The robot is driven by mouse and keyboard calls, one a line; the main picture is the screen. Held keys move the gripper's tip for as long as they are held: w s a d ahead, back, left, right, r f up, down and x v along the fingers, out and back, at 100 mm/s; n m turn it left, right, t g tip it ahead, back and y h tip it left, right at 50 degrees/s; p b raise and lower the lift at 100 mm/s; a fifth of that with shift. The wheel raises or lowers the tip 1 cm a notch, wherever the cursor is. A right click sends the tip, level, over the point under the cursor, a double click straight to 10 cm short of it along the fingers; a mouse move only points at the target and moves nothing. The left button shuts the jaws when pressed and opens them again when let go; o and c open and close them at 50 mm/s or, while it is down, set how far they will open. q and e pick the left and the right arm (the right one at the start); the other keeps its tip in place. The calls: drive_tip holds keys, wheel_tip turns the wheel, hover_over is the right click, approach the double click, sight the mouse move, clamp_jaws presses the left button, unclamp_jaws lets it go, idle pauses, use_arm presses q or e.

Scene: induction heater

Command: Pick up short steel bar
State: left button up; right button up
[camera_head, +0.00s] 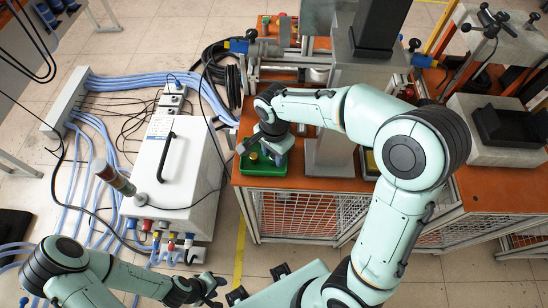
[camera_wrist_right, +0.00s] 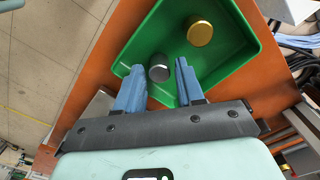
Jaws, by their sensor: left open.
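The short steel bar (camera_wrist_right: 158,68) shows in the right wrist view as a dark grey round end inside a green tray (camera_wrist_right: 222,58). A brass-coloured bar (camera_wrist_right: 200,33) stands in the same tray, beyond it. My right gripper (camera_wrist_right: 160,66) is open, its blue fingers on either side of the steel bar's end. The left finger is close to the bar, and a gap shows at the right finger. My left gripper (camera_head: 208,290) is open at the bottom, away from the tray.
The orange table (camera_head: 300,181) carries the tray near its front left corner. A grey column (camera_head: 328,155) stands just right of the tray. A white cabinet (camera_head: 190,180) with hoses stands left of the table. Clamps and fixtures (camera_head: 290,60) fill the table behind the tray.

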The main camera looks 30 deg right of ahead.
drive_tip(key=shift+f, duration=0.3)
clamp_jaws()
drive_tip(key=shift+r, duration=0.1)
